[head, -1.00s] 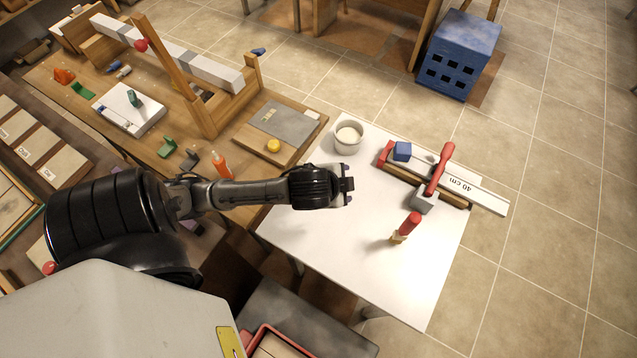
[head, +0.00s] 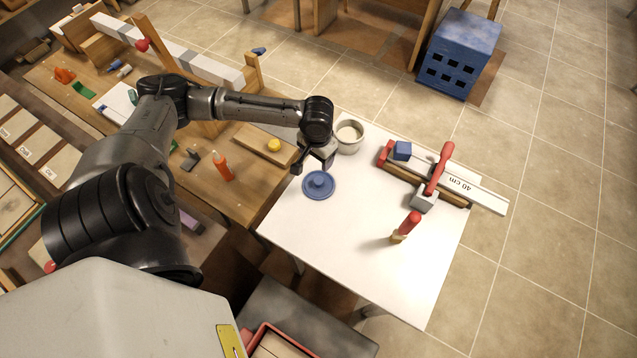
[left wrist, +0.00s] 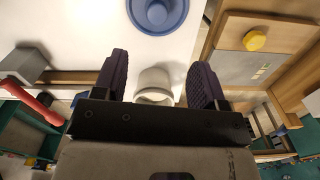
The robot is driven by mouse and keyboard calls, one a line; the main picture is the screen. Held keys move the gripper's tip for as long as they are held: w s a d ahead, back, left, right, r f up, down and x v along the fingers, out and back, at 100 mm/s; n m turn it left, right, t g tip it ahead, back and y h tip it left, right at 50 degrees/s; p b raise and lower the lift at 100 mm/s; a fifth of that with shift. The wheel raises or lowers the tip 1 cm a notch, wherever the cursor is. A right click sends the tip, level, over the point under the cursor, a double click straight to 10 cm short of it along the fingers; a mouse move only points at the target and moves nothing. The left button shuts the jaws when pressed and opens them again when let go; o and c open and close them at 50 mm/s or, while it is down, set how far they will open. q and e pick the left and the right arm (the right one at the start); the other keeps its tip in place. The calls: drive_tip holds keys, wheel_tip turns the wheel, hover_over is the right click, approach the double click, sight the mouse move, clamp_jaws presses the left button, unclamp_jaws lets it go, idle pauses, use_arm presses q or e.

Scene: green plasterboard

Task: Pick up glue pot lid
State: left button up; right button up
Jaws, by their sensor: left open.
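The blue glue pot lid (head: 319,186) is round with a knob on top. It lies on the white table (head: 350,240) near its left edge and also shows at the top of the left wrist view (left wrist: 157,12). The open pot (head: 349,137), pale inside, stands just beyond it; in the left wrist view the pot (left wrist: 154,82) appears between the fingers. My left gripper (head: 313,165) is open and empty, just behind the lid and beside the pot. Its dark fingers (left wrist: 160,65) appear apart from the lid. My right gripper is not in view.
A wooden fixture with a red-handled tool (head: 438,168) and a blue block (head: 402,151) lies on the table's right side. The table's near part is clear.

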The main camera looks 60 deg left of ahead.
use_arm(q)
drive_tip(key=n, duration=0.1)
drive_tip(key=b, duration=0.1)
hover_over(319, 180)
drive_tip(key=shift+n, duration=0.3)
wheel_tip(319, 180, down, 8)
drive_tip(key=shift+s+a+r, duration=0.1)
drive_tip(key=shift+s+r, duration=0.05)
drive_tip(key=shift+r, duration=0.05)
drive_tip(key=shift+f+b, duration=0.6)
drive_tip(key=shift+f, duration=2.55)
drive_tip(key=shift+c, duration=1.3)
drive_tip(key=c, duration=0.7)
drive_tip(key=shift+c, duration=0.2)
drive_tip(key=shift+r, duration=0.1)
